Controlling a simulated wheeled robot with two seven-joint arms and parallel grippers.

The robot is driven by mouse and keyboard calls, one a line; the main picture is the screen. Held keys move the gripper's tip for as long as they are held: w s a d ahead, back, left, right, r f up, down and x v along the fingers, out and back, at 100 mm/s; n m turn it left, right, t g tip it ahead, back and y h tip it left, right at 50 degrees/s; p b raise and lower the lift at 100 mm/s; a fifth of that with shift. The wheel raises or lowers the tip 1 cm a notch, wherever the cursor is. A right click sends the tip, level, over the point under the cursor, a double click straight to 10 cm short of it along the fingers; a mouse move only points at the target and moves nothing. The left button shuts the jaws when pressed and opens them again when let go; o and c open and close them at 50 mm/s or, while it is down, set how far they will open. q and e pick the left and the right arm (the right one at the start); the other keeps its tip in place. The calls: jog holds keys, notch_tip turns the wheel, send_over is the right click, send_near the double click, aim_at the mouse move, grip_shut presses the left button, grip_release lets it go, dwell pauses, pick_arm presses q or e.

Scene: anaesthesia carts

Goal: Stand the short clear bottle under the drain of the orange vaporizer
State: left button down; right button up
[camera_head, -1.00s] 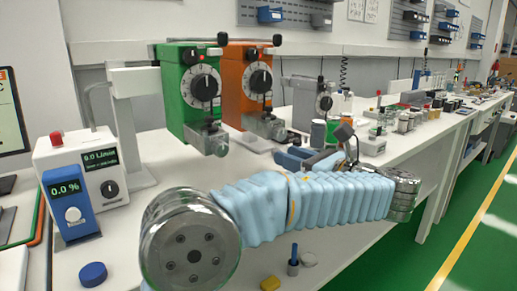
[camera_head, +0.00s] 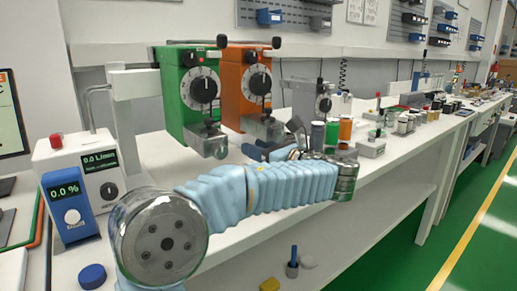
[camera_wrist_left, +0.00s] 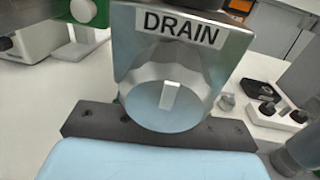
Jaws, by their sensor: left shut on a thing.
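In the left wrist view, a block marked DRAIN (camera_wrist_left: 182,28) with a round knob fills the middle, very close. My left gripper (camera_head: 262,151) is just below and in front of the orange vaporizer's drain, partly hidden by my own arm. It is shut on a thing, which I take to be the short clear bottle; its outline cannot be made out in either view. My right gripper is not in view.
The green vaporizer (camera_head: 205,75) hangs close on the left. A monitor box (camera_head: 95,160) is at left. A blue cap (camera_head: 93,276) lies near the front.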

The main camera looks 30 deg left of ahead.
pick_arm(q)
jog(key=shift+f, duration=0.15)
jog(key=c, duration=0.7)
grip_release()
jog(key=shift+d, duration=0.4)
jog(key=v, duration=1.1)
jog(key=shift+s+d, duration=0.15)
